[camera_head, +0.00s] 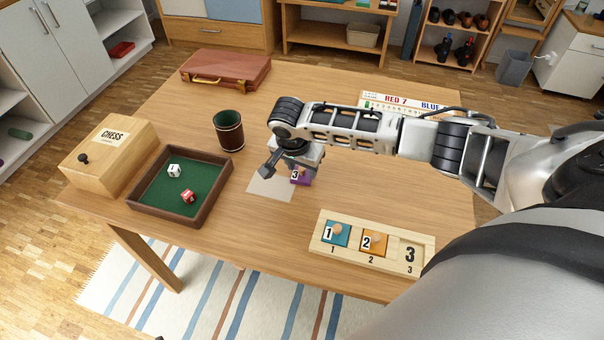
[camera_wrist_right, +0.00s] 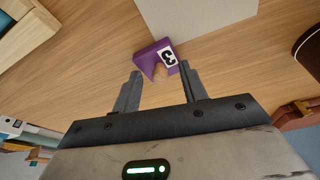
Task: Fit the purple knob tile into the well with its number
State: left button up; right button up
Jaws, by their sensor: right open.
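The purple knob tile (camera_head: 301,177), marked 3, lies on the table at the edge of a pale paper sheet (camera_head: 268,187). It also shows in the right wrist view (camera_wrist_right: 154,57), with its wooden knob (camera_wrist_right: 160,72) between the fingertips' lines. My right gripper (camera_wrist_right: 160,78) is open, its fingers pointing at the tile; I cannot tell whether they touch it. The wooden board (camera_head: 322,247) stands at the front right. It holds a blue tile 1 (camera_head: 337,234) and an orange tile 2 (camera_head: 373,242) in their wells. The well numbered 3 (camera_head: 410,254) is empty. My left gripper is out of view.
A green-lined dice tray (camera_head: 150,196) with two dice, a chess box (camera_head: 107,160) and a dark cup (camera_head: 229,131) stand on the left. A brown briefcase (camera_head: 226,70) lies at the back. A scoreboard (camera_head: 398,101) stands behind my right arm. Table between sheet and board is clear.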

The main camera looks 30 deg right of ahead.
grip_shut()
